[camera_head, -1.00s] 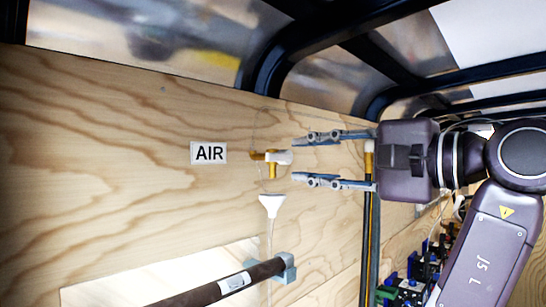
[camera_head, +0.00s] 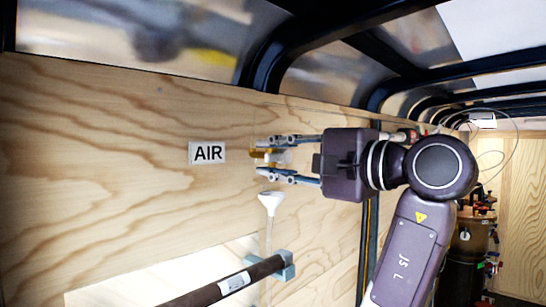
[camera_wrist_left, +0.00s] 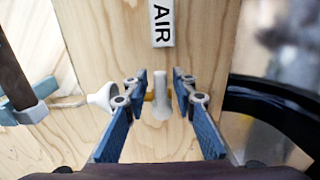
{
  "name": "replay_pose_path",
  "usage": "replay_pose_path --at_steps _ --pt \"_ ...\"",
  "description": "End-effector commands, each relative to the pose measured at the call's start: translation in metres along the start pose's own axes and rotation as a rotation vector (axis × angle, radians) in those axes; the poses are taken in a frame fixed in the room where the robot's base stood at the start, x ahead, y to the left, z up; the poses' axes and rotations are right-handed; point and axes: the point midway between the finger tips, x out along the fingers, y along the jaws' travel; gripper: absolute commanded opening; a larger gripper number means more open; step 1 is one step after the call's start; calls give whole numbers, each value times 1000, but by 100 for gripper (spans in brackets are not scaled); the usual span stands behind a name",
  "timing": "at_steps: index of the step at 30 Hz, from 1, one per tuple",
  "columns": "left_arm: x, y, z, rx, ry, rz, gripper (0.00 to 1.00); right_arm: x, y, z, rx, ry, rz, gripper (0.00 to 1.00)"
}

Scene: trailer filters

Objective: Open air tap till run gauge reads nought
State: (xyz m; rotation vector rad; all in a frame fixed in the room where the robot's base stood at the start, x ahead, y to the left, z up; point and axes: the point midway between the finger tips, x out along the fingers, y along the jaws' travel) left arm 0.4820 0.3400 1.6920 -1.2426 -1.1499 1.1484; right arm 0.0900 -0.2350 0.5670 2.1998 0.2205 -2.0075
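The air tap (camera_head: 280,157), with a brass body and a white lever, sits on the plywood wall right of the AIR label (camera_head: 207,153). My left gripper (camera_head: 262,157) reaches the wall with its blue-grey fingers apart. In the left wrist view, the tap's white lever (camera_wrist_left: 160,98) stands between the open fingers (camera_wrist_left: 158,84), with a gap visible on both sides. No run gauge can be made out. My right gripper is not in view.
A white funnel (camera_head: 270,201) with a clear tube hangs just below the tap; it also shows in the left wrist view (camera_wrist_left: 102,97). A dark pipe (camera_head: 225,283) in a grey bracket (camera_head: 284,266) is lower. Plywood around the label is clear.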

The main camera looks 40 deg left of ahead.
Motion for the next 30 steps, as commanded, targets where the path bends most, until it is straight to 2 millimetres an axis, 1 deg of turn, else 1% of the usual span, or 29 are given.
replay_pose_path --at_steps 1,6,11,14,21,25,30 --pt "0 0 0 0 0 0 17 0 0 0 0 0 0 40" --pt "0 0 0 0 0 0 0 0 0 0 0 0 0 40" --pt "0 0 0 -1 0 1 0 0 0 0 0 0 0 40" --pt "0 4 0 -28 -1 2 0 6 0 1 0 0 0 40" --pt "0 14 -1 -231 -3 4 0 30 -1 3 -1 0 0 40" --pt "0 15 -2 -325 -3 4 0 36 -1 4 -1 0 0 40" --pt "0 15 -2 -373 -3 5 0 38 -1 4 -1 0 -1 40"
